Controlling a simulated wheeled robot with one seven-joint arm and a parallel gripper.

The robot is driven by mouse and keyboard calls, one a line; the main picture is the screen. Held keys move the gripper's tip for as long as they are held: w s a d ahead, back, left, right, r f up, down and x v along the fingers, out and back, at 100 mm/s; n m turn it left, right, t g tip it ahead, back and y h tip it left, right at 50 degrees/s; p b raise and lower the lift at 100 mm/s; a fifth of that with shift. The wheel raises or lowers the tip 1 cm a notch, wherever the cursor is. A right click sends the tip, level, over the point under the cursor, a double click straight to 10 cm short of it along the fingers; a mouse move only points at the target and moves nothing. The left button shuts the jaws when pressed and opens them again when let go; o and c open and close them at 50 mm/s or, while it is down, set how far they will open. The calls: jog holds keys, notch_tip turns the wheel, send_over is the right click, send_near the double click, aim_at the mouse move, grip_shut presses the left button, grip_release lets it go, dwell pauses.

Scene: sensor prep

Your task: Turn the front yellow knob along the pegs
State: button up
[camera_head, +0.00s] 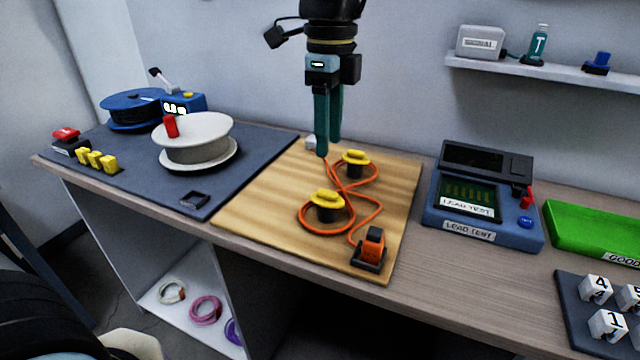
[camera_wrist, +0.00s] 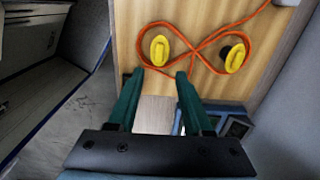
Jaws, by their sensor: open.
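The front yellow knob (camera_head: 326,197) sits on a dark peg on the wooden board, nearer the bench's front edge. In the wrist view it is the left knob (camera_wrist: 159,50), its long side pointing up the picture, across the line between the pegs. The rear yellow knob (camera_head: 355,157) sits on the other peg; in the wrist view it is on the right (camera_wrist: 235,57), slightly tilted. An orange cable (camera_head: 343,190) loops around both pegs in a figure eight. My gripper (camera_head: 329,148) is open and empty, pointing down above the board's back part, apart from both knobs.
An orange plug (camera_head: 373,243) stands in a dark holder at the wooden board's (camera_head: 270,205) front right. The blue tester (camera_head: 482,200) is to the right. A white spool (camera_head: 193,140) stands on the dark mat (camera_head: 235,175) to the left. The board's left front part is clear.

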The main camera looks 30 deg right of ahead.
aim_at(327, 191)
notch_tip(327, 191, down, 10)
jog(key=shift+r+p, duration=0.15)
jog(key=shift+p, duration=0.3)
grip_shut()
dwell(0.5)
